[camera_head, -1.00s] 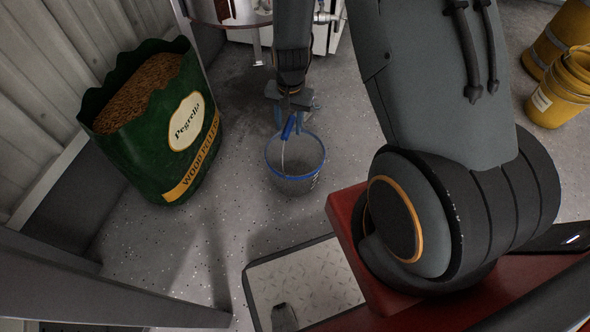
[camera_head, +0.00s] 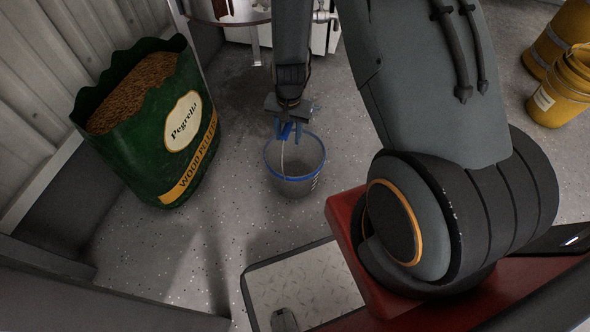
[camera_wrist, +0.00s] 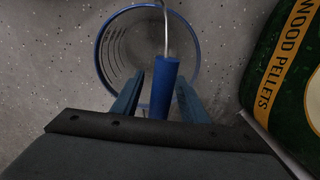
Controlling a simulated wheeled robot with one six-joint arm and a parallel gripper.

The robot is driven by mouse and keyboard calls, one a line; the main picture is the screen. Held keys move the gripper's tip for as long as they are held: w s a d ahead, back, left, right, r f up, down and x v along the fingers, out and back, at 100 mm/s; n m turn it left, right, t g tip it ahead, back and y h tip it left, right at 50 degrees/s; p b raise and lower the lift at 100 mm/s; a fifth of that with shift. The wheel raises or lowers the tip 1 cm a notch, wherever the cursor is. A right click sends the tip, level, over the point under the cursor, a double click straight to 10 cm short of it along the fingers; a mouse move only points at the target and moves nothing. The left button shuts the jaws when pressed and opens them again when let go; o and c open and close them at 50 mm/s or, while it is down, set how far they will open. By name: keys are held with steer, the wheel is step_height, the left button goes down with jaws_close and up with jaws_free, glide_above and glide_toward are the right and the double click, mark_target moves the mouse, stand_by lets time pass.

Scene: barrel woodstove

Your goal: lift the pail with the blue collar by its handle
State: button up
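The grey pail with the blue collar (camera_head: 300,182) stands upright on the floor, empty as far as I can see. Its blue rim also shows in the wrist view (camera_wrist: 98,50). The wire handle is raised, and its blue grip (camera_wrist: 164,88) points toward my wrist. My gripper (camera_head: 288,132) is over the pail's far side. In the wrist view its two blue fingers (camera_wrist: 160,94) are apart, one on each side of the grip. A gap shows on the left side and a narrower one on the right. The grip is partly hidden in the head view.
A green sack of wood pellets (camera_head: 150,150) stands left of the pail. Yellow buckets (camera_head: 563,92) are at the far right. A metal stand and white cabinet are behind my gripper. The speckled floor around the pail is clear.

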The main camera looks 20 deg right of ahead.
steer(key=shift+f, duration=0.1)
stand_by(0.3)
jaws_close()
stand_by(1.3)
